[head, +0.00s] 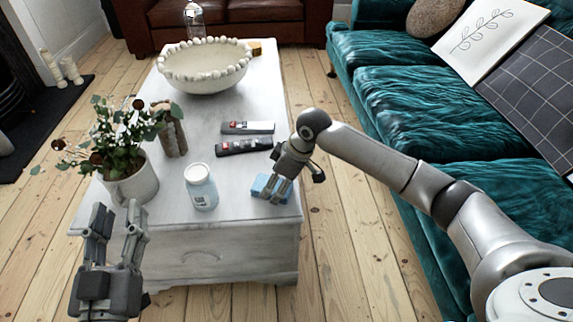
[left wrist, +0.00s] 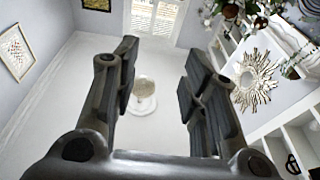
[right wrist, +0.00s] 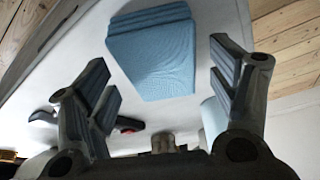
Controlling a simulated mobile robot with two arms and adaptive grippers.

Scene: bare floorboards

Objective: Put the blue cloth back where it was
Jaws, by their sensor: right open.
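The blue cloth (head: 270,187), folded into a flat stack, lies on the white coffee table (head: 240,205) near its front right corner. My right gripper (head: 276,190) is right over it in the head view and hides part of it. In the right wrist view the cloth (right wrist: 152,50) lies beyond the open fingers of the right gripper (right wrist: 160,95), apart from them, with nothing between the fingertips. My left gripper (head: 117,215) is open and empty in front of the table's left front edge. Its spread fingers (left wrist: 155,75) also show in the left wrist view, pointing at the ceiling.
A white-lidded jar (head: 201,188) stands left of the cloth. Two remotes (head: 245,146) lie behind it. A potted plant (head: 132,180), a wooden ornament (head: 172,135) and a beaded bowl (head: 204,75) stand further left and back. A teal sofa (head: 440,110) borders the right side.

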